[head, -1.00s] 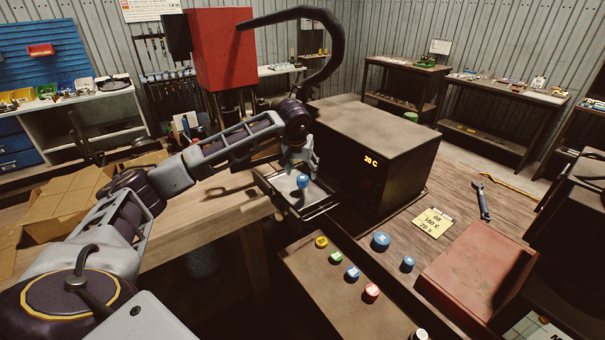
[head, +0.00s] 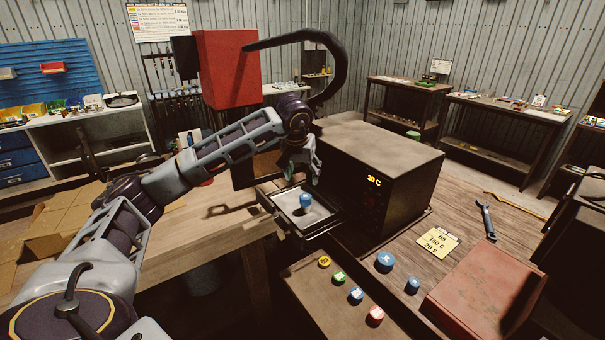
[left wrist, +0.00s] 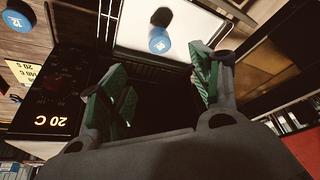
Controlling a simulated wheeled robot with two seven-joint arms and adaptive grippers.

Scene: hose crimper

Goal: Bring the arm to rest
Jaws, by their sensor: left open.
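My left gripper (head: 304,168) is open and empty, in front of the dark oven-like box (head: 378,172) whose display reads 20 C. It hovers above and behind a small blue cylinder (head: 306,201), apart from it. The cylinder stands on the pale pulled-out tray (head: 323,220) at the box's front. In the left wrist view, the green-padded fingers of the gripper (left wrist: 160,75) are spread apart. The blue cylinder (left wrist: 159,40) stands on the tray beyond them. My right gripper is not in view.
Several coloured knobs, one of them blue (head: 385,262), stand on the front right bench. A yellow note (head: 438,242), a wrench (head: 485,220) and a reddish box (head: 487,269) lie to the right. A curved dark hose (head: 330,60) arches behind.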

